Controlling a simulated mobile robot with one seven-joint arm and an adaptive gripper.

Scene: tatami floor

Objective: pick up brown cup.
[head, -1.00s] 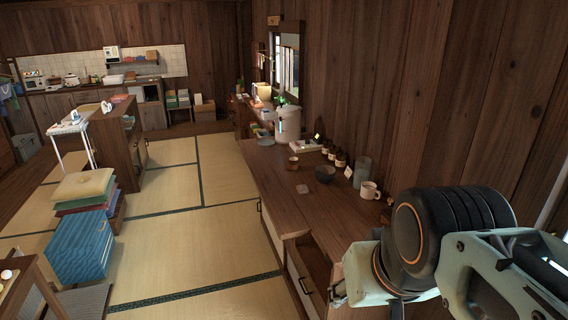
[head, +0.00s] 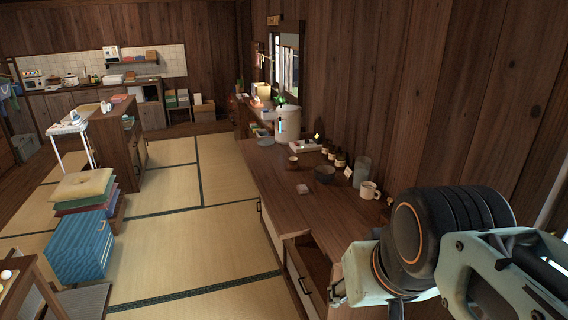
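A small brown cup (head: 293,163) stands upright on the wooden counter (head: 285,205) along the right wall. It is left of a dark bowl (head: 325,173) and in front of a white tray. My arm fills the lower right of the head view, well nearer to me than the cup. The fingers of my gripper do not show clearly, so I cannot see whether it is open or shut. Nothing touches the cup.
A cream mug (head: 369,190), a grey cylinder (head: 361,170) and several dark bottles (head: 337,158) stand behind and right of the cup. A small pinkish block (head: 302,189) lies in front. A drawer (head: 305,270) is open below. Tatami floor (head: 190,235) is clear to the left.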

